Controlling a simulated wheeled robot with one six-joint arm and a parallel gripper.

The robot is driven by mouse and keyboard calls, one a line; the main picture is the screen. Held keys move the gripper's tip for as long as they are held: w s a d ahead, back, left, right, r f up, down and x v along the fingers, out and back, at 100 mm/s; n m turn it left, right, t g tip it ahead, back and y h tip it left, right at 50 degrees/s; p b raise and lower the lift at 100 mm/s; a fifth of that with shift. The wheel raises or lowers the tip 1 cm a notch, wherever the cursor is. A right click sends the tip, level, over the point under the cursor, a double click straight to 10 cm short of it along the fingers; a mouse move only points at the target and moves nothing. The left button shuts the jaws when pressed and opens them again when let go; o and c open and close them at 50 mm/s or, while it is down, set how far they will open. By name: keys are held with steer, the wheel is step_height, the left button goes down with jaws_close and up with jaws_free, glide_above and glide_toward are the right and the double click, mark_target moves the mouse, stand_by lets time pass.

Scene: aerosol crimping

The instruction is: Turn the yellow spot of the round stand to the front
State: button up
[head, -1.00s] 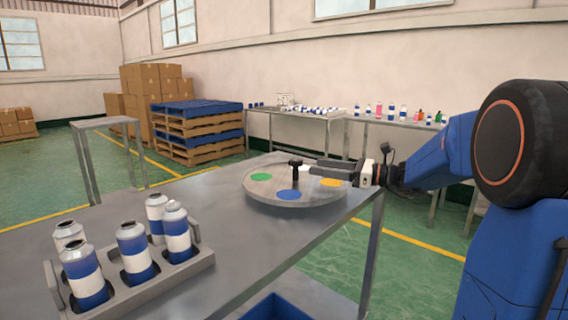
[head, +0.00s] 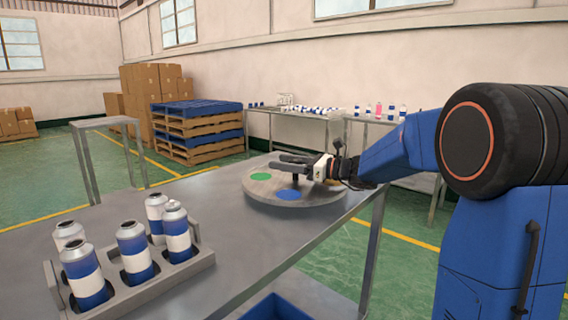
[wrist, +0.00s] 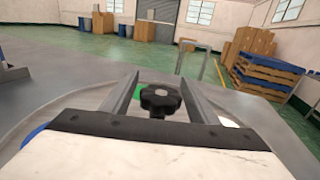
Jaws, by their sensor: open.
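The round stand (head: 262,190) is a grey disc on the metal table. It shows a green spot (head: 260,176) at its left and a blue spot (head: 289,195) at its front. The yellow spot (head: 333,182) is mostly hidden behind my gripper at the right. My gripper (head: 281,163) is open above the disc, its fingers pointing left. In the wrist view the black knob (wrist: 160,98) of the stand sits between the two open fingers, with a gap on both sides. Whether the fingers touch it is not clear in the head view.
A grey rack (head: 206,262) with several blue-and-white cans stands at the front left of the table (head: 110,210). A blue bin (head: 275,308) is below the front edge. Pallets (head: 200,130) and boxes stand behind. The table is clear between rack and stand.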

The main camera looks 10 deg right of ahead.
steer(key=shift+c, duration=0.2)
jaws_close()
steer(key=shift+m+t+h, duration=0.4)
steer(key=shift+t, duration=0.1)
steer(key=shift+w+d+m+t+h, duration=0.1)
steer(key=shift+w+m+t+h, duration=0.05)
steer(key=shift+m+t+h, duration=0.35)
steer(key=shift+w+d+m+t+h, duration=0.1)
steer(key=shift+m+t+h, duration=0.3)
steer(key=shift+t+h, duration=0.1)
steer(key=shift+w+d+m+t+h, duration=0.25)
steer(key=shift+m+t+h, duration=0.5)
steer(key=shift+h, duration=0.3)
steer(key=shift+w+d+m+t+h, duration=0.1)
steer(key=shift+d+m+t+h, duration=0.15)
steer(key=shift+m+t+h, duration=0.55)
steer(key=shift+d+h, duration=0.1)
steer(key=shift+h, duration=0.25)
steer(key=shift+o, duration=0.2)
jaws_free()
